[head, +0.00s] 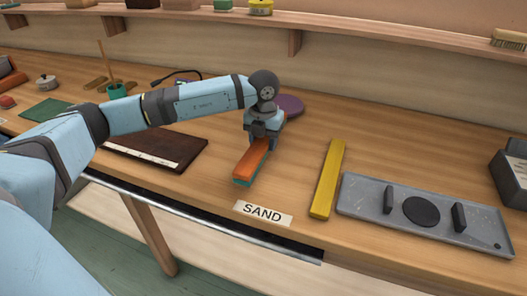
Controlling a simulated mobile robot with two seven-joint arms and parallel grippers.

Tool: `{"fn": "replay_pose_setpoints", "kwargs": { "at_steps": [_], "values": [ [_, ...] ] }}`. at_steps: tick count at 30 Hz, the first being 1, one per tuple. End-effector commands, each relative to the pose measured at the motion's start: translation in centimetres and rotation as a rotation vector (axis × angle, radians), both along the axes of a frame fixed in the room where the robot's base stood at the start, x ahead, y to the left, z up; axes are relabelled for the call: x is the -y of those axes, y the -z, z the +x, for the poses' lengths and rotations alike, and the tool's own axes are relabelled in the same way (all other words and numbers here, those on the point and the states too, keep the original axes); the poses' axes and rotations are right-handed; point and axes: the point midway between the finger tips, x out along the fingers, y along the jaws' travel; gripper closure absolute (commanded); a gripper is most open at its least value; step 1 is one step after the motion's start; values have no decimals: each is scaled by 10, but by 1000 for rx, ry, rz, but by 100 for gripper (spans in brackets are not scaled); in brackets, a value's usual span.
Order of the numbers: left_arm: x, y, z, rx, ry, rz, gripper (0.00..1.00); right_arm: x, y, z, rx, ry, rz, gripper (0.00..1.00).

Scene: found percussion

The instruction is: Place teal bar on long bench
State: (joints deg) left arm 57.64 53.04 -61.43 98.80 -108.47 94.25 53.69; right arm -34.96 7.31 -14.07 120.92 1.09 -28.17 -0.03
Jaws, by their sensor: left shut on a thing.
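The teal bar (241,182) shows as a thin teal strip under an orange upper part (250,160). I cannot tell whether these are one piece or two stacked. My left gripper (263,143) comes down from above and is shut on the far end of this orange-topped bar. The bar's near end points toward the front edge, just behind the SAND label (263,213). It is low over the long bench (320,130); whether it touches the wood is unclear. My right gripper is not in view.
A yellow bar (327,180) and a grey tray (425,212) with dark fittings lie to the right. A dark brown board (157,147) lies left, under my arm. A purple disc (291,105) is behind the gripper. Bare wood lies between the gripper and yellow bar.

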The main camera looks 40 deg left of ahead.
Motion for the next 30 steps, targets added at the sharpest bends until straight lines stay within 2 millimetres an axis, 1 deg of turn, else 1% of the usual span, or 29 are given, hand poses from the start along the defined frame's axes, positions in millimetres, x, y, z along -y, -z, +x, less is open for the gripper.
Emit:
{"fn": "replay_pose_setpoints", "kwargs": {
  "at_steps": [3, 7, 14, 18, 19, 22, 30],
  "values": [
    [0, 19, -1, -3, 0, 0, 81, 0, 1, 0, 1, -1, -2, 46],
    [0, 35, 0, -1, -1, 1, 81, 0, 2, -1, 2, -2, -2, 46],
    [0, 36, 0, 0, 0, 0, 81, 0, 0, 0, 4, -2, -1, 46],
    [0, 41, 0, 0, 0, 0, 81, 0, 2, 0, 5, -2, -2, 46],
    [0, 41, 0, -1, 0, 1, 51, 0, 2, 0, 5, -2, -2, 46],
    [0, 40, 0, -1, 0, 1, 28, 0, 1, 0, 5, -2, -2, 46],
    [0, 39, 0, -1, 0, 1, 28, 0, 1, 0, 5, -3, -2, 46]
  ]
}}
